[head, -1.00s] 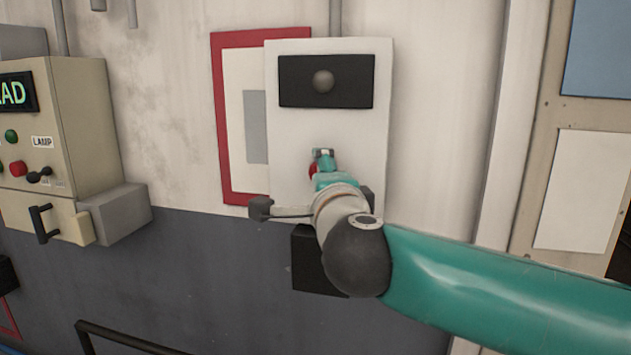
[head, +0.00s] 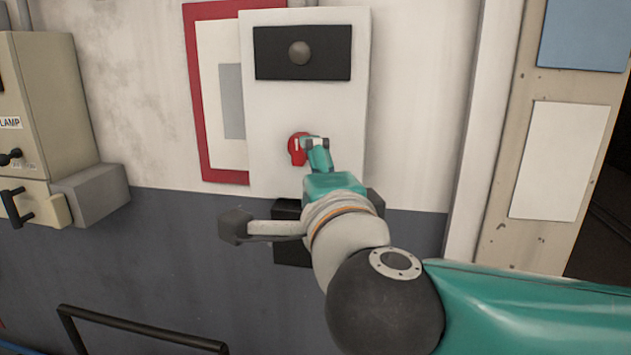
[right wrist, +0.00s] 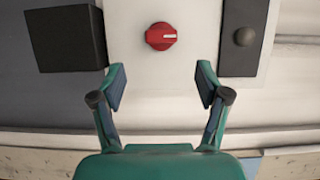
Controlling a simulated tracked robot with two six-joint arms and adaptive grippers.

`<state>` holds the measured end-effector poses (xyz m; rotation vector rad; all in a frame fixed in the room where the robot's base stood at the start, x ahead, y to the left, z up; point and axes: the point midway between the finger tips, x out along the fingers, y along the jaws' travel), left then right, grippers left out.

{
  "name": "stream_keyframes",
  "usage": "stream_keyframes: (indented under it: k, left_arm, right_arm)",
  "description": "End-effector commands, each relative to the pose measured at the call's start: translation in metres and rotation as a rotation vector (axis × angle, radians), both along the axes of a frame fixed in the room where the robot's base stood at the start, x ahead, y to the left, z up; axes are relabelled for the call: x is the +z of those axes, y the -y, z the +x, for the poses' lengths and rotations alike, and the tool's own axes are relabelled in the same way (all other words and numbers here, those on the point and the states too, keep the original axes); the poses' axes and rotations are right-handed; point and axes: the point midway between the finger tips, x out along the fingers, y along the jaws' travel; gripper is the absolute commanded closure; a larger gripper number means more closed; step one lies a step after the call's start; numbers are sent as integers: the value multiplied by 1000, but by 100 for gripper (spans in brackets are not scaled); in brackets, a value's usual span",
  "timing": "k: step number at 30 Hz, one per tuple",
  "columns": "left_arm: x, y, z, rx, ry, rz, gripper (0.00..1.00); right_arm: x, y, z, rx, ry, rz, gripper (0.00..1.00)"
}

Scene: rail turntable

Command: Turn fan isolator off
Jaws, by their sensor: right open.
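The fan isolator appears to be the red rotary knob (head: 296,149) on a white wall panel (head: 270,110). In the right wrist view the red knob (right wrist: 161,36) has a pale line lying left to right and sits beyond the fingertips, between them and apart from both. My right gripper (head: 314,143) is in front of the panel, hiding part of the knob in the head view. In the right wrist view the gripper (right wrist: 160,88) is open and empty. My left gripper is not in view.
A black plate with a round grey button (head: 299,53) is above the knob, and a black box (head: 290,250) is below it, partly behind my arm. A beige control box (head: 50,110) is at the left. A dark rail (head: 140,330) runs low in front.

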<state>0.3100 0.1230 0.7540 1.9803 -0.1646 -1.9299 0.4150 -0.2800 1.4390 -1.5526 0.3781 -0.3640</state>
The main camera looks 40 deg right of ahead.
Motion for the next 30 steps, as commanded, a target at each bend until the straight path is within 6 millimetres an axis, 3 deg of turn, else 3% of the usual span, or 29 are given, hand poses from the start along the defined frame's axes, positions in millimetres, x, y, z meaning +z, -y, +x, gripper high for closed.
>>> stream_keyframes:
  k: [7,23,26,30]
  left_arm:
    - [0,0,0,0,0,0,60]
    - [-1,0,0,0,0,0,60]
    - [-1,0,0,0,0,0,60]
    - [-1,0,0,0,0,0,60]
  right_arm:
    - [0,-9,-16,1,0,0,25]
    - [0,-9,-16,-1,-1,-3,25]
    - [-4,-15,-8,3,-10,-37,25]
    - [-26,-39,27,32,-54,-190,25]
